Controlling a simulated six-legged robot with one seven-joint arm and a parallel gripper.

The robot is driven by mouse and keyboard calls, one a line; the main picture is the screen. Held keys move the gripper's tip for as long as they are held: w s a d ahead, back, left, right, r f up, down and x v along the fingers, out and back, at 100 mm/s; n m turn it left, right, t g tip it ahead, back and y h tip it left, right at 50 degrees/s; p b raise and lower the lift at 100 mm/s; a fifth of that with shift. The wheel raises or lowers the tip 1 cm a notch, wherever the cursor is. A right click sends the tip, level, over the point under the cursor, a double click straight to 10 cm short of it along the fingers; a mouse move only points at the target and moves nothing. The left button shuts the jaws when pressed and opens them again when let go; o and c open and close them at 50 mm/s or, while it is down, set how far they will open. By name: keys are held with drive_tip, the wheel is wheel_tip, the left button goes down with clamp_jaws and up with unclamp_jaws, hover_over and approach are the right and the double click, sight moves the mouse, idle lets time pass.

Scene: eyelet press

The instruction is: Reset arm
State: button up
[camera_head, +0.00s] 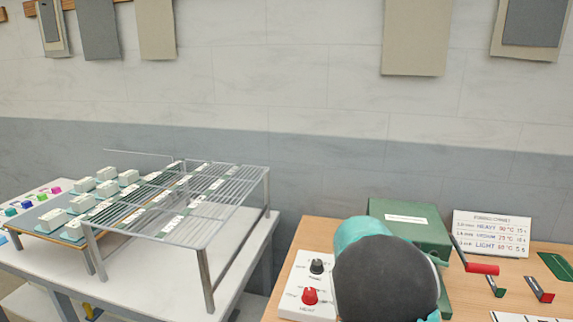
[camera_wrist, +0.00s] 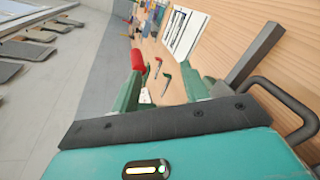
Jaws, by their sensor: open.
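My gripper (camera_wrist: 172,124) fills the bottom of the wrist view as a teal body with a dark screwed strip and a small lit indicator. It is open, and I make out nothing held.
A control box (camera_head: 305,285) with black and red knobs sits left of my arm on the wooden table (camera_head: 333,232). A settings sign (camera_head: 490,234) and small brackets (camera_head: 540,291) are at right. A wire rack (camera_head: 205,222) stands on the white table at left.

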drive_tip(key=s+a+r+m+t+y, duration=0.3)
drive_tip(key=s+a+t+y, duration=0.7)
drive_tip(key=s+a, duration=1)
drive_tip(key=s+r+y, duration=0.1)
drive_tip(key=s+y, duration=0.2)
drive_tip(key=y, duration=0.1)
drive_tip(key=shift+a+r, duration=0.15)
drive_tip(key=shift+a, duration=0.2)
idle(1.9)
